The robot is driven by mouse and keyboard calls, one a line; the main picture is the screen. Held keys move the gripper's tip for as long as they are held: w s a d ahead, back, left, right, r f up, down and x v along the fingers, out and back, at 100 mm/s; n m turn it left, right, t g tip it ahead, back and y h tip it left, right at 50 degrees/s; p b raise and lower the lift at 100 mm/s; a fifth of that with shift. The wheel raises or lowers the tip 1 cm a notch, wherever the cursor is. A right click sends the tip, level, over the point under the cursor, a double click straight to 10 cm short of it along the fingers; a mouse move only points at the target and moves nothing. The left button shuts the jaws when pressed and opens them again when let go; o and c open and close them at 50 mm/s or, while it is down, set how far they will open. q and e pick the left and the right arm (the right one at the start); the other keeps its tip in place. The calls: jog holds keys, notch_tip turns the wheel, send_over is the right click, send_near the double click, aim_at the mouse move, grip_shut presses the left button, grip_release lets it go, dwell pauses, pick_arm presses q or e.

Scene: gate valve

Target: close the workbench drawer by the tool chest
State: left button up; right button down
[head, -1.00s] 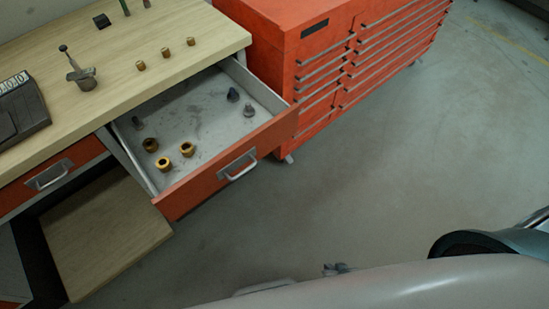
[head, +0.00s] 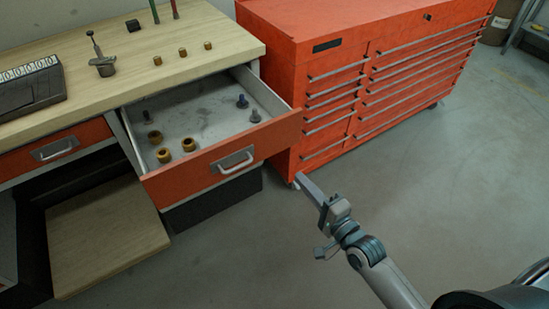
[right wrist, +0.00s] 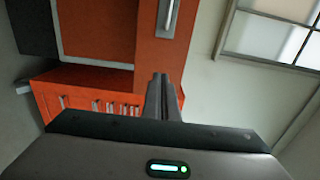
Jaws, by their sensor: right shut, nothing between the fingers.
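The workbench drawer (head: 222,168) stands pulled open from the bench, with an orange front and a silver handle (head: 236,162). Brass fittings and darker bolts lie inside it. The red-orange tool chest (head: 330,85) stands just right of it. My right gripper (head: 304,183) is in front of the chest's lower left corner in the head view, below and right of the drawer front and visibly apart from the handle. Its fingers are shut and empty; they also show in the right wrist view (right wrist: 162,92), with orange surfaces and a silver handle beyond. My left gripper is not in view.
The wooden benchtop (head: 190,45) holds small brass parts, a metal tool and a dark device with a number display (head: 30,85). A second drawer (head: 55,148) is shut at left. A low wooden board (head: 100,235) lies below. The grey floor (head: 430,190) at right is open.

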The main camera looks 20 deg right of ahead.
aim_at(269, 143)
jog(key=shift+w, duration=0.2)
